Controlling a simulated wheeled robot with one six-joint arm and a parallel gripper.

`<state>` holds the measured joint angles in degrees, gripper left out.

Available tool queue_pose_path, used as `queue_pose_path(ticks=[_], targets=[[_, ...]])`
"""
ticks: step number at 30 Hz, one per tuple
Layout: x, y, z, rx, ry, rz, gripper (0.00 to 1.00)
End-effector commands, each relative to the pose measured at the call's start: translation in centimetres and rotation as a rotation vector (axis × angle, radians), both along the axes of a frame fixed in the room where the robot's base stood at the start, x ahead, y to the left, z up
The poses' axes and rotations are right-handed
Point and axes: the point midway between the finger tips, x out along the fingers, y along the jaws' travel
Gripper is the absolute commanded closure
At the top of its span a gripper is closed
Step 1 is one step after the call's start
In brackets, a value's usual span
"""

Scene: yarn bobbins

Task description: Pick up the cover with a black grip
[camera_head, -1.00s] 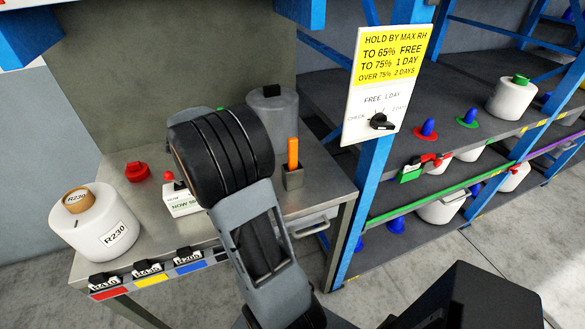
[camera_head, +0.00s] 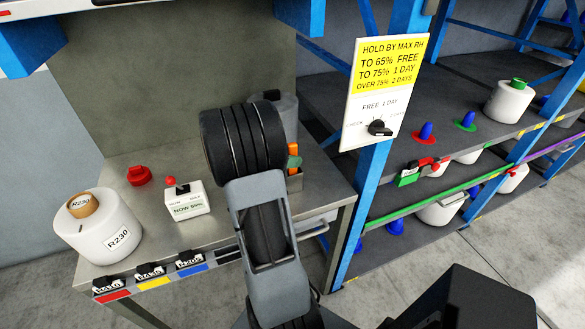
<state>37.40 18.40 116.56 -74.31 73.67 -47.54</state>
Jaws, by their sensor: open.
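The cover is a grey, see-through cylinder (camera_head: 288,112) with a black grip (camera_head: 271,94) on top. It stands upright at the back right of the steel table, in front of the grey back panel. My arm's thick black wrist part hides its left and lower portions. My gripper is hidden behind that wrist part, so its jaws and their distance from the cover cannot be seen.
A white meter box (camera_head: 187,204), a red object (camera_head: 139,176) and a white R230 bobbin (camera_head: 100,232) are left. A blue post (camera_head: 366,190) carrying a sign (camera_head: 383,92) stands right.

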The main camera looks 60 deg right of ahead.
Motion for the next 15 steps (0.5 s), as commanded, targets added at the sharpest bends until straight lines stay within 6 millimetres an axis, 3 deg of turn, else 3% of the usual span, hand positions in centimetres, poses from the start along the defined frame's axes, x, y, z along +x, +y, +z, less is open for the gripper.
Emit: queue_pose_path(ticks=[10, 15], targets=[[-0.38, -0.49, -0.28, -0.001, -0.001, 0.0, 0.49], [-0.37, -0.49, -0.27, -0.001, -0.001, 0.0, 0.64]])
